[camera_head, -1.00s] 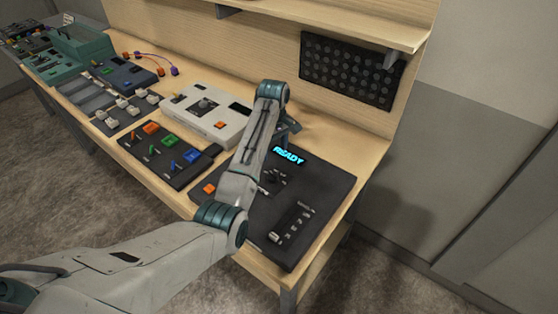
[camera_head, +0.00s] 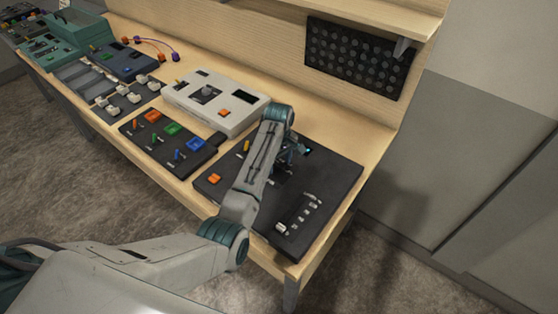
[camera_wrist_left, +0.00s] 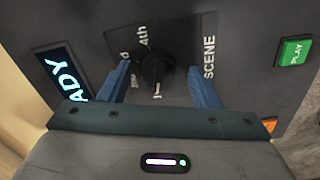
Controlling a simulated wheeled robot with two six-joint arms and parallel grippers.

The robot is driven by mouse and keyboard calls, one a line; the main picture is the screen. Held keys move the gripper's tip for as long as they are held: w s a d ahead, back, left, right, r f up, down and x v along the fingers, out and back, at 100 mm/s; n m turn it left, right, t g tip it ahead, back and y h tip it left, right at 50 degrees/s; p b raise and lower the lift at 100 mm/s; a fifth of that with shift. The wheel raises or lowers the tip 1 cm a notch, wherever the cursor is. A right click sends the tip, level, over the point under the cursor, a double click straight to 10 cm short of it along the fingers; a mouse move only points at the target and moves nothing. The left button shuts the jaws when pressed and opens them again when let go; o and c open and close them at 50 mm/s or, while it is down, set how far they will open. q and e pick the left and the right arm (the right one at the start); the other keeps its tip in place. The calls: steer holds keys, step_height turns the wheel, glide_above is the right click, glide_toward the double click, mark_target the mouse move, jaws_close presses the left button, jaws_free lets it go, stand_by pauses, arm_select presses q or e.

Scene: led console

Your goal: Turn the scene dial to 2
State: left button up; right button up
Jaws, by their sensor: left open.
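The black scene dial (camera_wrist_left: 156,70) shows in the left wrist view, on a dark plate with the word SCENE along one side and a "4th" mark near it. Other marks around it are partly hidden or too small to read. My left gripper (camera_wrist_left: 160,76) is open, with one blue finger on each side of the dial and visible gaps to it. In the head view my left gripper (camera_head: 290,154) is over the black console (camera_head: 335,190), and the arm and gripper hide the dial. My right gripper is not in view.
A lit READY display (camera_wrist_left: 62,76) and a green PLAY button (camera_wrist_left: 293,52) flank the dial plate. The console also carries an orange button (camera_head: 214,178) and a slider (camera_head: 297,215). A white console (camera_head: 215,102) and a switch panel (camera_head: 168,145) stand to the left.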

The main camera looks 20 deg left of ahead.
arm_select(q)
steer(key=shift+c, duration=0.9)
steer(key=c, duration=0.7)
steer(key=shift+c, duration=0.6)
steer(key=m, duration=0.3)
steer(key=shift+m, duration=0.3)
steer(key=m, duration=0.4)
steer(key=shift+m, duration=1)
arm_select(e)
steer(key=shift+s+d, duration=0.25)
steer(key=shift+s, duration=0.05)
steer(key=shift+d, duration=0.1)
